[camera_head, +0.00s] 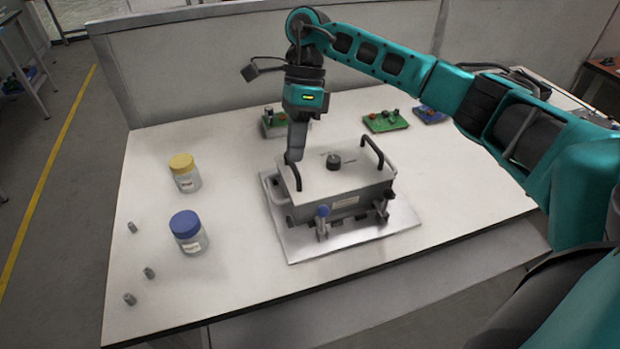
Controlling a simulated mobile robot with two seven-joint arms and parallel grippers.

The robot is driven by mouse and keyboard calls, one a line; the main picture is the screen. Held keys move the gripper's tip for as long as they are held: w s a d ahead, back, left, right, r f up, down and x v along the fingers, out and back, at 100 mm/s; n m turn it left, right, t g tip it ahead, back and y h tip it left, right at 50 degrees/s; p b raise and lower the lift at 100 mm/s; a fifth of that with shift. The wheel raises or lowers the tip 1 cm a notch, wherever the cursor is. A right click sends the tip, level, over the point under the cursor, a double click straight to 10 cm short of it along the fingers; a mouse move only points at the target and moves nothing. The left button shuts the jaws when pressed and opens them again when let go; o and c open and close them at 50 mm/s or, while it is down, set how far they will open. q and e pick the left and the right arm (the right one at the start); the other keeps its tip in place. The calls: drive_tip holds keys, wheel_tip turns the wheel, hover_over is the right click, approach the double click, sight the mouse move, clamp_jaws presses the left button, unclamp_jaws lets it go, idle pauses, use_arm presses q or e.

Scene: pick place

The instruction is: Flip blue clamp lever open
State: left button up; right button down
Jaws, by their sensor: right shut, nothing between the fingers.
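A grey lidded box (345,196) with two black handles and a dark knob on top sits on a metal plate (300,247) on the table. The blue clamp lever (322,211) stands on the front side of the box, left of centre, with its blue tip up. A second, dark clamp (382,210) is on the front right. My right gripper (290,158) is shut and empty, pointing down at the back left of the box lid, near the left handle. It is apart from the blue lever. I cannot tell whether it touches the box. My left gripper is not in view.
A yellow-lidded jar (184,172) and a blue-lidded jar (188,232) stand on the left of the white table (240,310). Green circuit boards (386,121) and a blue one (430,115) lie behind. The front table area is clear.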

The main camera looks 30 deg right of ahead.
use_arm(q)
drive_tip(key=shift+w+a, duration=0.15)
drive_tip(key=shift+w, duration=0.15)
use_arm(e)
drive_tip(key=d+r, duration=0.1)
drive_tip(key=d+r+h, duration=0.1)
drive_tip(key=d, duration=0.1)
drive_tip(key=w+d+r+h, duration=0.1)
drive_tip(key=d, duration=0.1)
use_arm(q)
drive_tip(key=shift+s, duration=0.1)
use_arm(e)
drive_tip(key=shift+f, duration=0.15)
drive_tip(key=x, duration=0.9)
drive_tip(key=s, duration=0.1)
drive_tip(key=s+a+f+p, duration=0.1)
drive_tip(key=shift+s+f, duration=0.1)
drive_tip(key=shift+s, duration=0.2)
drive_tip(key=shift+s+a+f, duration=0.15)
drive_tip(key=shift+s+a, duration=0.2)
drive_tip(key=shift+s, duration=0.2)
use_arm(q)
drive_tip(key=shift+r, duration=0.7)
